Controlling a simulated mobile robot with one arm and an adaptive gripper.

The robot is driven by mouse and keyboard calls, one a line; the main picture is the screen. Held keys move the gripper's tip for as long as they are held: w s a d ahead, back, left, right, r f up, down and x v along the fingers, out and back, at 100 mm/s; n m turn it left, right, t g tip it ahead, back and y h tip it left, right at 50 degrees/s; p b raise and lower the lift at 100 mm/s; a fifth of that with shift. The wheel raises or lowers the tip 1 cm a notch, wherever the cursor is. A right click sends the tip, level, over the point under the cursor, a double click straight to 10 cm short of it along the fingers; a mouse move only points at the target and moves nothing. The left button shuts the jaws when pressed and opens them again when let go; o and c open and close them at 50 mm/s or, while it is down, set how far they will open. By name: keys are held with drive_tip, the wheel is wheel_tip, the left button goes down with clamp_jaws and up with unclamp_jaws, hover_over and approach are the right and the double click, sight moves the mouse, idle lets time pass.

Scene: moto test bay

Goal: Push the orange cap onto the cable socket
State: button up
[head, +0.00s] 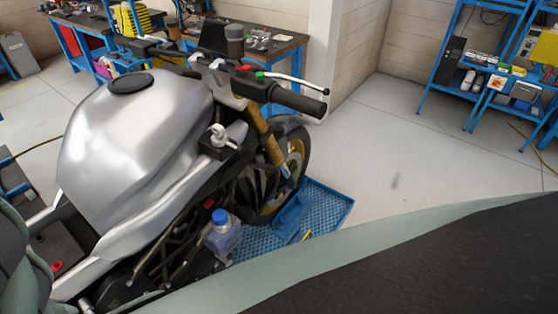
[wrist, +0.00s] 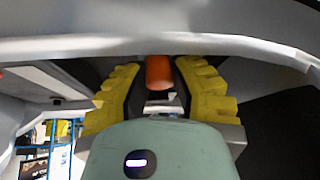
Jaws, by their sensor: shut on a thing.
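The orange cap (wrist: 160,73) is in the wrist view, between the yellow-padded fingers of my gripper (wrist: 159,85). My gripper is shut on it, with one finger on each side. The cap's far end reaches up to a pale frame bar of the motorcycle. I cannot make out the cable socket in either view, nor tell whether the cap touches it. In the head view my gripper and the cap do not show.
The silver motorcycle (head: 140,150) fills the left of the head view. A bottle with a blue cap (head: 221,238) stands by its frame, near a blue grated platform (head: 325,205). A pale frame bar (wrist: 60,50) crosses close above my fingers.

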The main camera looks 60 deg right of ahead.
drive_tip(key=shift+c, duration=0.3)
drive_tip(key=o, duration=0.9)
drive_tip(key=shift+c, duration=0.2)
drive_tip(key=v, duration=1.2)
drive_tip(key=shift+w, duration=0.15)
